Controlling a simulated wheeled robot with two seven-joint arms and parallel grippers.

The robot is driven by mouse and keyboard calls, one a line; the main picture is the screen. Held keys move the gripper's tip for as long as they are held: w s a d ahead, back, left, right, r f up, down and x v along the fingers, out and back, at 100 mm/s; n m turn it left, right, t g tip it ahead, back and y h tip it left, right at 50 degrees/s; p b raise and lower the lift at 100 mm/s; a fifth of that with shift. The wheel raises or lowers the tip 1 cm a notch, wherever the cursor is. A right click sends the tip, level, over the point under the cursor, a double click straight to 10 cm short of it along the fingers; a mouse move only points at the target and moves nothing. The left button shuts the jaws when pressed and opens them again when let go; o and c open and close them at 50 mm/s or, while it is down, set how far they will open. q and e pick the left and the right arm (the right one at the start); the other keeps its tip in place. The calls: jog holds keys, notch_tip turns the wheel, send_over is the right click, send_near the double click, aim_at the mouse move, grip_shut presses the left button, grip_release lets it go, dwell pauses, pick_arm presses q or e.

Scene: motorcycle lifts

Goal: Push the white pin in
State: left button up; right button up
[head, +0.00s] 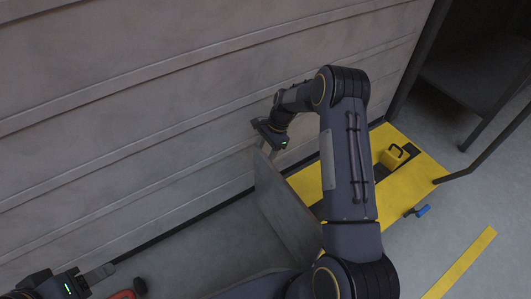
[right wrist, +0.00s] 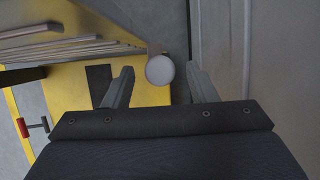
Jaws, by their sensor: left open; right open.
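The white pin (right wrist: 160,69) shows as a round white end in the right wrist view, at the edge of a panel. My right gripper (right wrist: 160,74) is open, with one finger on each side of the pin in the picture. I see no finger touching it, and cannot tell the depth between them. In the head view the right gripper (head: 263,146) is at the top corner of a grey panel (head: 288,212), close to the wall; the pin is hidden there. My left gripper (head: 101,273) is open and empty at the lower left, away from the pin.
A ribbed grey wall (head: 120,120) runs along the left. A yellow platform (head: 310,184) lies beyond the panel, with a yellow block (head: 393,157) on it. A blue-handled item (head: 417,211) is beside it. A dark metal frame (head: 480,155) stands at right. Floor at lower right is mostly clear.

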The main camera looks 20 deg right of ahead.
grip_shut()
notch_tip(320, 180, down, 5)
jog(key=shift+b, duration=1)
grip_release()
jog(key=shift+r, duration=0.1)
